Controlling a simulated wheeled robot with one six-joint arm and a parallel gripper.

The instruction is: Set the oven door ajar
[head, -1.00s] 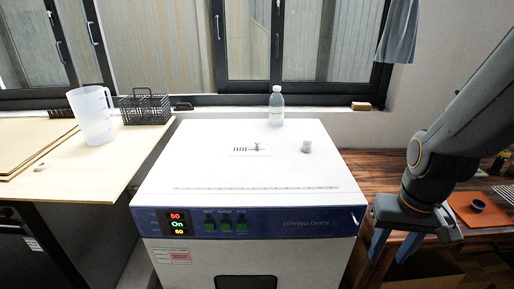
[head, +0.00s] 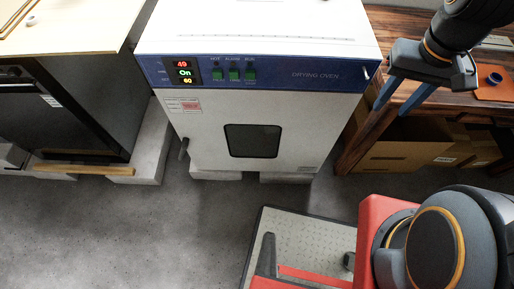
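The drying oven (head: 330,120) is a white box with a blue control strip across its upper front. Its door (head: 204,143) has a small dark window (head: 252,141) and looks shut. A dark handle (head: 184,148) stands at the door's left edge. My gripper (head: 399,103) hangs to the right of the oven, in front of the wooden table. Its two blue fingers point down and are spread apart, with nothing between them. It is well away from the handle.
A black cabinet (head: 70,115) stands left of the oven on light blocks. A wooden table (head: 408,92) with cardboard boxes (head: 400,153) under it is at the right. Grey floor (head: 150,225) is open in front of the oven. My own base and arm fill the lower right.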

